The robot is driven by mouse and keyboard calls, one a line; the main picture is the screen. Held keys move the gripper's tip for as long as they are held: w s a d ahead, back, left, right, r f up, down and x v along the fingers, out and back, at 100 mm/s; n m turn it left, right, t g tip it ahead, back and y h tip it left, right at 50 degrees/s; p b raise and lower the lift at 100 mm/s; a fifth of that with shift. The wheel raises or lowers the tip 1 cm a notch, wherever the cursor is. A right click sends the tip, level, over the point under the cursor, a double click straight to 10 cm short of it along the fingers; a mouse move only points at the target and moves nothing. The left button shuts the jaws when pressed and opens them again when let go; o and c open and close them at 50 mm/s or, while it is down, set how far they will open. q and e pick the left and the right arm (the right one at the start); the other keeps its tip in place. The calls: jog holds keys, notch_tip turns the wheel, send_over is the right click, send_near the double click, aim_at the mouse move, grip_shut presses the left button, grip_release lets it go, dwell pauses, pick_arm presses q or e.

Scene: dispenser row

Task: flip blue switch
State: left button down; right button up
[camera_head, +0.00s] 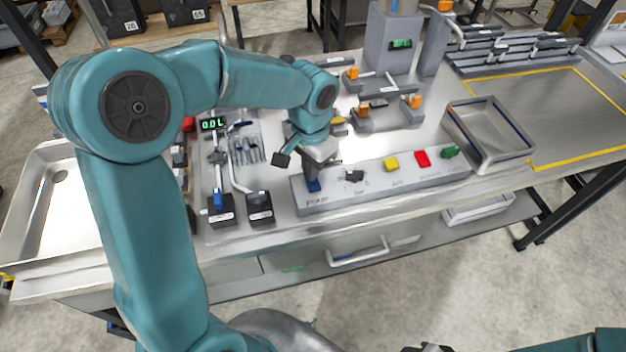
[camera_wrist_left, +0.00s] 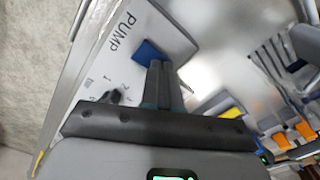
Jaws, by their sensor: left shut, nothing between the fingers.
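The blue switch (camera_head: 313,185) sits at the left end of a grey control panel (camera_head: 342,199), above the label PUMP. It also shows in the left wrist view as a blue block (camera_wrist_left: 150,52) just past my fingertips. My left gripper (camera_head: 311,173) is shut and empty, pointing down right at the switch. The fingertips (camera_wrist_left: 159,66) overlap the edge of the blue block in the picture; I cannot tell whether they touch it. A dark part at the bottom edge of the head view, probably my right gripper (camera_head: 428,348), is mostly cut off.
The panel also carries a black knob (camera_head: 354,176), a yellow button (camera_head: 391,164), a red button (camera_head: 422,158) and a green knob (camera_head: 449,152). Dispensers with blue (camera_head: 218,200) and black parts stand left. An empty metal tray (camera_head: 490,163) lies to the right.

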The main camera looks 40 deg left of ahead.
pick_arm(q)
notch_tip(320, 180, up, 7)
jog(key=p, duration=0.5)
jog(key=shift+p, duration=0.3)
jog(key=shift+f, duration=0.1)
jog(key=shift+s, duration=0.1)
dwell(0.4)
